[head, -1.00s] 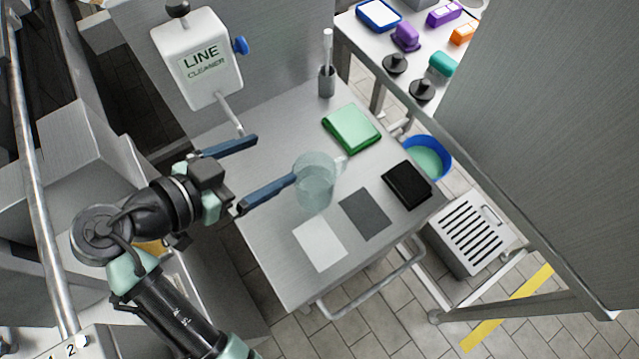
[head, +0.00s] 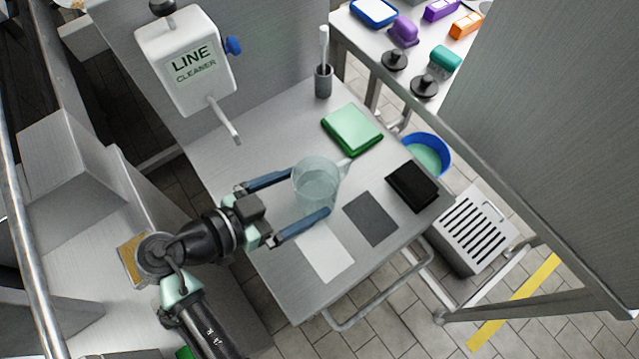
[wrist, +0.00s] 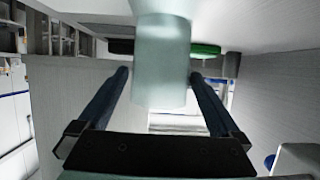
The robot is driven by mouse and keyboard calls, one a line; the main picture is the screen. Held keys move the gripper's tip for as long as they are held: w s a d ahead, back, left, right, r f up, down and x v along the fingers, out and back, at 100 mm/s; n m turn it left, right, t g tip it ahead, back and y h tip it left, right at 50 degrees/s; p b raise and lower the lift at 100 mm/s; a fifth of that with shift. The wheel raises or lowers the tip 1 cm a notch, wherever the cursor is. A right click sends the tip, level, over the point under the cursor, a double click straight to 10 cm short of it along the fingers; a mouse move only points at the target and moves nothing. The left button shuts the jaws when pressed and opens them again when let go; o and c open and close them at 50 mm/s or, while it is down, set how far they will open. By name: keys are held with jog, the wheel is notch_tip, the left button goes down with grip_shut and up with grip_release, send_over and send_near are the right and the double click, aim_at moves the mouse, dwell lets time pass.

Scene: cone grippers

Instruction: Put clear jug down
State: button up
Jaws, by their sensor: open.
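The clear jug (head: 316,180) stands upright on the steel table (head: 215,155), its handle pointing to the upper right. It looks pale teal and see-through. My gripper (head: 309,192) reaches in from the left, open, with one blue finger on each side of the jug. In the wrist view the jug (wrist: 162,65) shows between the two spread fingers, and my gripper (wrist: 160,80) has gaps on both sides of it. Whether a finger touches the jug is hard to tell in the head view.
A pale square (head: 325,252), a dark grey square (head: 371,218) and a black block (head: 412,186) lie in front and right. The line cleaner dispenser's spout (head: 225,122) juts over the table's back left.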

aim_at(333, 179)
jog(key=x, duration=0.4)
jog(key=shift+w+d, duration=0.2)
jog(key=shift+d, duration=0.05)
jog(key=shift+c, duration=0.3)
jog(key=c, duration=1.2)
jog(key=shift+c, duration=1.2)
jog(key=shift+r, duration=0.2)
